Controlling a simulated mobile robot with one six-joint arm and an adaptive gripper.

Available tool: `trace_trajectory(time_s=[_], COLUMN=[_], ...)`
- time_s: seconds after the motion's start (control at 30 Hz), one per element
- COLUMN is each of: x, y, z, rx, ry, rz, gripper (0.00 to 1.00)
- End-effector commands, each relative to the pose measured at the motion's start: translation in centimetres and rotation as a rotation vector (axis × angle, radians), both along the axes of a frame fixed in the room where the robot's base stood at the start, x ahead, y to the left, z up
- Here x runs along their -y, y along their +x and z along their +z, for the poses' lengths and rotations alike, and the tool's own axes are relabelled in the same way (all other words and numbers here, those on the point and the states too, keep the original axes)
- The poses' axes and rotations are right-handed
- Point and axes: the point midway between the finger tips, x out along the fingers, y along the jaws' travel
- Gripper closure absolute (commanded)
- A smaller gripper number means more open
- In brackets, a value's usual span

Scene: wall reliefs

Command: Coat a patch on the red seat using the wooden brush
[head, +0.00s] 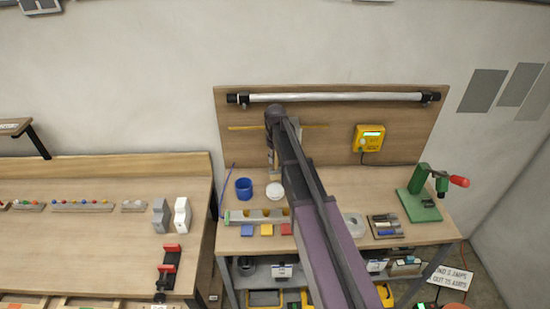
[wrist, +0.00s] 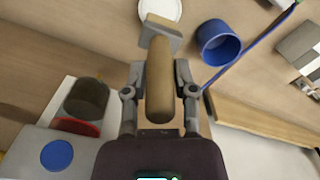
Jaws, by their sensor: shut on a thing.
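My gripper (wrist: 160,110) is shut on the wooden handle of the brush (wrist: 160,70), which runs up the middle of the wrist view to a wider grey end. In the head view the brush (head: 271,160) hangs from my gripper above the bench, near the backboard. In the wrist view a red round surface (wrist: 72,126), likely the red seat, shows at the lower left, partly hidden behind a dark cylinder (wrist: 86,97). A blue disc (wrist: 56,155) lies beside it on a grey plate. The brush is apart from the red surface. My arm hides this area in the head view.
A blue cup (head: 244,188) and a white round dish (head: 275,190) stand below the brush. A grey rail (head: 240,217) and blue, yellow and red squares lie in front. A yellow box (head: 369,138) is on the backboard; a green press (head: 420,205) stands at right.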

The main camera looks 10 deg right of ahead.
Motion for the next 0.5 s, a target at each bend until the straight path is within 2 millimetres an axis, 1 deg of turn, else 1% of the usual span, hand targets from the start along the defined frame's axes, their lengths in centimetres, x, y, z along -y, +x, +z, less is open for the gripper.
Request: trace_trajectory(time_s=[0.03, 0.5], x=[0.0, -0.1], y=[0.0, 0.0], z=[-0.6, -4.2], rx=[0.0, 0.0], ry=[0.0, 0.0], rz=[0.0, 0.001], gripper=[1.0, 1.0])
